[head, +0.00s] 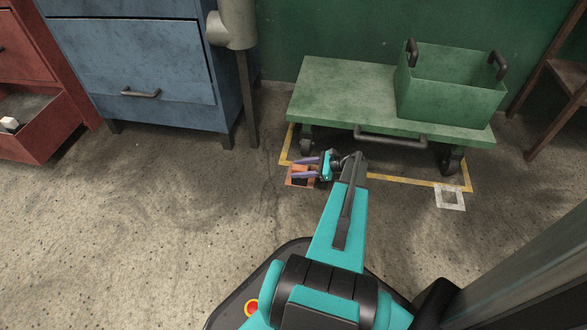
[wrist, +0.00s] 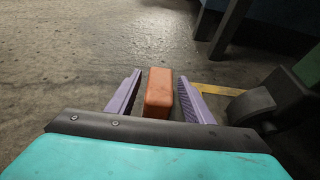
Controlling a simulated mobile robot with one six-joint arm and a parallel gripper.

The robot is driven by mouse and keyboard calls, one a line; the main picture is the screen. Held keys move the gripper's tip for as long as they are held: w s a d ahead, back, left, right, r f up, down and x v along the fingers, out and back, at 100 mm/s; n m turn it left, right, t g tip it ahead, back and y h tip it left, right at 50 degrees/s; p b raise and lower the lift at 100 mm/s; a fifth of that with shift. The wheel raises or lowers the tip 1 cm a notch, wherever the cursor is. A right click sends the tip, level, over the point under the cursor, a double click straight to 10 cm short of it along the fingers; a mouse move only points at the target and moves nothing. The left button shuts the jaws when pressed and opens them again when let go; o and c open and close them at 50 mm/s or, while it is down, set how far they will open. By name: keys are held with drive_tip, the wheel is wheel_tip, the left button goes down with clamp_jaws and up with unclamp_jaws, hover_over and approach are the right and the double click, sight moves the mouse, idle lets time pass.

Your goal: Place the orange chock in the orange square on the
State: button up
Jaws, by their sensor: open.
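The orange chock (wrist: 158,90) is a small worn block on the floor between my two purple fingers in the wrist view. My gripper (wrist: 159,80) is open around it, with a gap on each side. In the head view my gripper (head: 297,171) reaches low over the floor at the front left corner of the green cart. The chock (head: 303,172) shows there between the fingers, partly hidden. The orange square (head: 290,182) is a floor marking under and around the chock and fingers, largely covered, so I cannot tell exactly how the chock sits in it.
A green cart (head: 340,90) carries a green box (head: 450,100) and stands over a yellow floor outline (head: 400,181). A white square (head: 450,205) is marked at right. A blue cabinet (head: 140,65) and red drawers (head: 40,130) stand at left. Floor at left front is clear.

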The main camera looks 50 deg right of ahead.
drive_tip(key=p+v, duration=0.3)
drive_tip(key=v, duration=0.5)
drive_tip(key=shift+s, duration=0.1)
drive_tip(key=shift+s, duration=0.15)
idle(0.5)
